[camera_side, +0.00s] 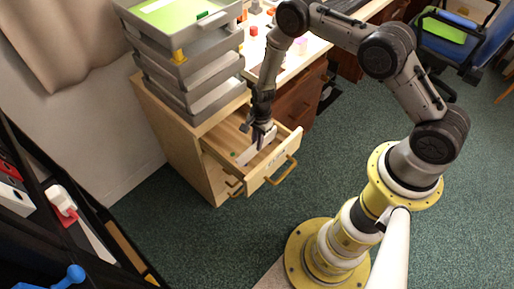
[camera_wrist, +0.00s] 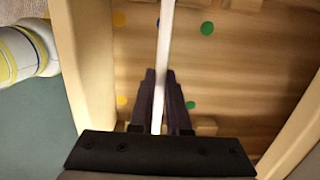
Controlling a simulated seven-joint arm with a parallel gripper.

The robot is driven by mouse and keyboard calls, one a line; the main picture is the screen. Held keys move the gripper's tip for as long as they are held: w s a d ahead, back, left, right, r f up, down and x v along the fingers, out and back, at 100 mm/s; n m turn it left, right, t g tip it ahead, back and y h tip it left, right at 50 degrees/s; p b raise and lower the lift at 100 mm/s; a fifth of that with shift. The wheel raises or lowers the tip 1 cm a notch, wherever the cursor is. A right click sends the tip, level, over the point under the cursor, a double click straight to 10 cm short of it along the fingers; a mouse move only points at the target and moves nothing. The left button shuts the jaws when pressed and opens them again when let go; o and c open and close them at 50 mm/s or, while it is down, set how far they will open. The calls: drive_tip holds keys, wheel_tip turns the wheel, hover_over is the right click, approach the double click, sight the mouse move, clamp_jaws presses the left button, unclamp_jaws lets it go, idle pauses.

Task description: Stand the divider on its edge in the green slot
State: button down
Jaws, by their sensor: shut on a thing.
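The divider (camera_wrist: 165,45) is a thin white panel, seen edge-on in the wrist view and standing upright between my fingers. My gripper (camera_wrist: 161,74) is shut on it. In the side view my gripper (camera_side: 263,137) reaches down into the open drawer, with the pale divider (camera_side: 262,153) below it. The green slot is marked by two green dots, a far one (camera_wrist: 207,28) and a near one (camera_wrist: 190,105), to the right of the divider. The divider lines up nearer a blue dot (camera_wrist: 158,22). Whether its lower edge touches the drawer floor I cannot tell.
The wooden drawer (camera_side: 277,168) is pulled out of its cabinet, its walls close around my gripper. Yellow dots (camera_wrist: 120,19) lie left of the divider. Small wooden blocks (camera_wrist: 205,127) stand at the drawer's ends. Stacked grey trays (camera_side: 190,65) stand on the cabinet.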

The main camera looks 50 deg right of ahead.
wheel_tip(320, 180, up, 10)
drive_tip(key=shift+r, duration=0.2)
idle(1.2)
drive_tip(key=shift+r, duration=0.1)
idle(1.7)
drive_tip(key=w+f, duration=0.3)
drive_tip(key=w, duration=0.3)
idle(0.3)
drive_tip(key=shift+w+f, duration=0.1)
drive_tip(key=shift+f, duration=0.1)
idle(0.4)
drive_tip(key=shift+f, duration=1.65)
drive_tip(key=shift+f, duration=0.75)
idle(0.5)
